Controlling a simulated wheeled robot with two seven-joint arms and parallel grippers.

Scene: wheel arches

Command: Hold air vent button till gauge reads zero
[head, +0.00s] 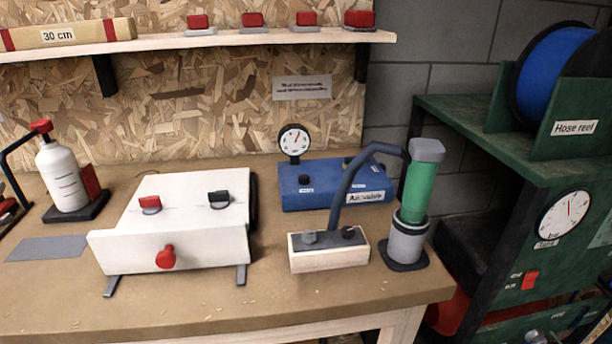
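A blue box (330,185) with a white label that seems to read "Air valve" stands at the back of the bench. A round white gauge (294,139) rises from its left end; its needle points up and slightly right, and its numbers are too small to read. A small dark button (304,180) sits on the front of the box, with a tiny unreadable label beside it. Another dark knob shows on top. A second gauge (564,215) is on the green unit at right, its needle pointing roughly up. Neither of my grippers shows, and nothing touches the box.
A white box (180,245) with a red knob stands at left centre. A wooden block (330,256) with a dark hose to a green cylinder (418,187) stands before the blue box. A white bottle (62,175) is at left. The bench front (200,318) is clear.

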